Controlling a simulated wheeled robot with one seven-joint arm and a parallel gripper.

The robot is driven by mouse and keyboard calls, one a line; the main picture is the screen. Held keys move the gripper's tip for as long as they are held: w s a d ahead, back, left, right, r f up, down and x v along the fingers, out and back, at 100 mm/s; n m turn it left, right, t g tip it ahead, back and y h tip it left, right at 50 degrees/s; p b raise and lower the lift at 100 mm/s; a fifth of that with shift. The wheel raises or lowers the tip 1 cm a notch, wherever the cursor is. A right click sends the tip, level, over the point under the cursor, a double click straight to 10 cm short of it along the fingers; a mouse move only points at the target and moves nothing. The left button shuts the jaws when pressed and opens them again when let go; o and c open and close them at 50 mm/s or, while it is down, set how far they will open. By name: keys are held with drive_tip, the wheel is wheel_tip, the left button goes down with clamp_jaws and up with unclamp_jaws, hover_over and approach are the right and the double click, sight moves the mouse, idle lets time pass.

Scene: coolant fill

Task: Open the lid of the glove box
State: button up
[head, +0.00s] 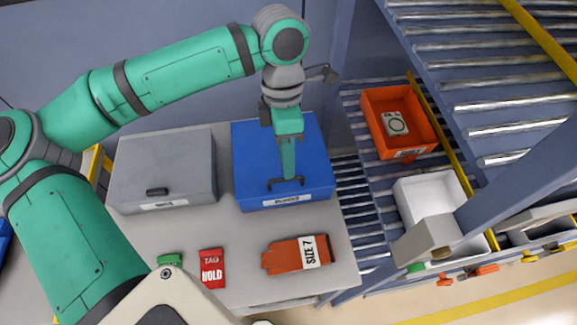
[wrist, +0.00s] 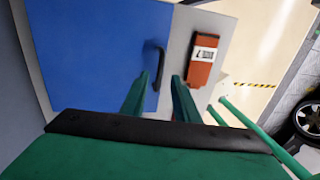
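A blue box (head: 305,155) with a flat lid, a dark handle (head: 298,182) near its front edge and a white front label stands on the table; its lid is shut. A grey box (head: 165,160) with a similar handle and label stands to its left, also shut. Both labels are too small to read, so I cannot tell from them which is the glove box. My gripper (head: 287,176) points down over the blue lid, close to its handle. In the wrist view, my gripper's fingers (wrist: 157,95) are apart and empty, with the handle (wrist: 157,62) just past their tips; contact is unclear.
An orange glove pack marked SIZE 7 (head: 297,254), a red tag (head: 212,268) and a green item (head: 170,260) lie on the front of the table (head: 240,235). A roller rack at right holds an orange bin (head: 375,110) and a white bin (head: 425,195).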

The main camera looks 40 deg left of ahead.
sight(288, 184)
drive_tip(key=shift+s+d+f, duration=0.1)
drive_tip(key=shift+d+f, duration=0.1)
drive_tip(key=shift+f, duration=0.65)
drive_tip(key=shift+s+d+f, duration=0.1)
drive_tip(key=shift+d+f, duration=0.05)
drive_tip(key=shift+f, duration=0.7)
clamp_jaws()
